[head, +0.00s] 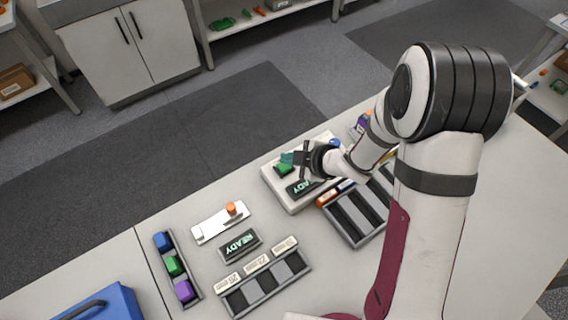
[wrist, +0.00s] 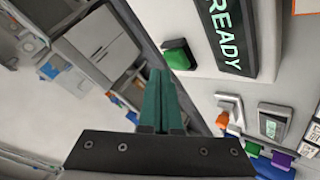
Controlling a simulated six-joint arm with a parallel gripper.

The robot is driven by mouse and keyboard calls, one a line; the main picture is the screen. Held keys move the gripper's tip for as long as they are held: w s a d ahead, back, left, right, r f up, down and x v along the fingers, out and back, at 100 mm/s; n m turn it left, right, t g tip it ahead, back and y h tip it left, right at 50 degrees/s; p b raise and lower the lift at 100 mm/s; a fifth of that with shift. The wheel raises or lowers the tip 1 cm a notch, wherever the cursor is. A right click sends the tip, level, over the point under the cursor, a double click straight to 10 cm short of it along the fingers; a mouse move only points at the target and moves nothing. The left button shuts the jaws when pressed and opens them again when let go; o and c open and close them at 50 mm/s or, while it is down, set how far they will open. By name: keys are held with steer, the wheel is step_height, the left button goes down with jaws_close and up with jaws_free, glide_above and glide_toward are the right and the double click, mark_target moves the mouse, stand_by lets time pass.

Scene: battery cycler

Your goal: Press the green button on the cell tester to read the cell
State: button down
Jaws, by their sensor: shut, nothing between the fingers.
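The cell tester (head: 292,204) is a pale box on the bench with a dark READY display (head: 301,188); the display is large in the wrist view (wrist: 228,38). Its green button (head: 284,169) is on the top left of the box, and it also shows in the wrist view (wrist: 178,54) beside the display. My gripper (head: 287,158) is shut and empty, with teal fingers over the tester near the button's far side. In the wrist view the fingertips (wrist: 160,76) appear just below and left of the button. I cannot tell their height above it.
A white plate with an orange knob (head: 231,208) and a small READY display (head: 240,245) lie nearer. A labelled rack (head: 235,300), a slotted tray (head: 353,239) and a strip of coloured blocks (head: 174,266) surround them. A blue case (head: 122,302) stands at lower left.

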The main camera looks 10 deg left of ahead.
mark_target(288, 168)
steer(key=shift+f, duration=0.15)
steer(key=shift+f, duration=0.3)
steer(key=shift+f, duration=0.5)
stand_by(0.9)
steer(key=shift+r, duration=0.95)
steer(key=shift+r, duration=2.5)
